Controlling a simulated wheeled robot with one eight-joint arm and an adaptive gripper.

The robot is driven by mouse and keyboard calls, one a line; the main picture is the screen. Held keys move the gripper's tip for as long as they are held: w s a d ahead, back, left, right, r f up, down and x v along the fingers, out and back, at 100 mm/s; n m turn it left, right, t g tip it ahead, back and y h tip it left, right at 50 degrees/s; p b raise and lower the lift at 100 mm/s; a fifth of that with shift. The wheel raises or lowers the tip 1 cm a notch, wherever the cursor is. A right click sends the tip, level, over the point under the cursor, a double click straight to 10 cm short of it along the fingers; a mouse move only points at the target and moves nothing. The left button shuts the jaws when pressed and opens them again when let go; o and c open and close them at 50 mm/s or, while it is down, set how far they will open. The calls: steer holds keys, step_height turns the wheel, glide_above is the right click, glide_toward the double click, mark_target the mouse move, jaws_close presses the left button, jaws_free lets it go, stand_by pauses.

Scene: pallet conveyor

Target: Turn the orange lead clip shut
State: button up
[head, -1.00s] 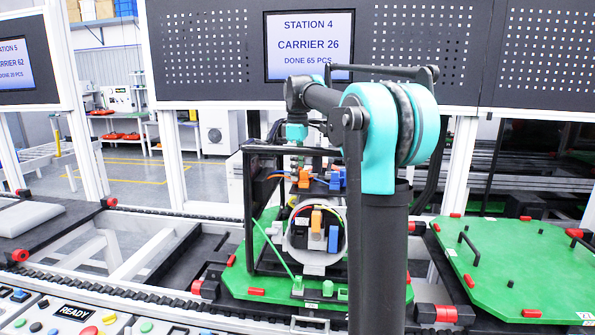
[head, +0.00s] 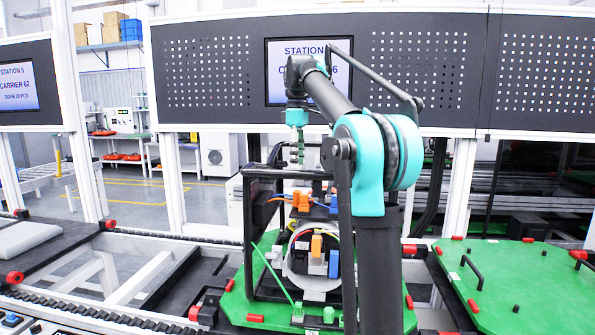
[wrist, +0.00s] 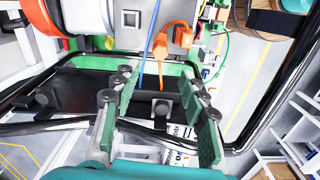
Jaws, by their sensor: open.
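An orange clip (head: 300,201) sits inside the upper part of a black tube frame (head: 250,225), with a blue clip (head: 333,204) to its right. Another orange block (head: 316,245) sits lower, in a round grey housing. The wrist view shows an orange clip (wrist: 161,46) with an orange lead hanging from it, and another orange piece (wrist: 182,33) beside it. I cannot tell if the clip is turned shut. My gripper (head: 297,155) is above the frame's top bar, apart from the clips. In the wrist view my gripper (wrist: 160,80) has its fingers apart and empty.
The frame stands on a green pallet (head: 245,305) on the conveyor. A second green pallet (head: 540,285) with black handles lies to the right. Black frame bars (wrist: 255,125) and a blue lead (wrist: 147,50) run close to my fingers in the wrist view.

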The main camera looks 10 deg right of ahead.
steer(key=shift+r, duration=0.25)
step_height(320, 180, up, 6)
steer(key=m, duration=1.2)
glide_above(297, 191)
step_height(297, 191, down, 18)
steer(key=shift+w+d+r, duration=0.1)
steer(key=shift+r, duration=0.05)
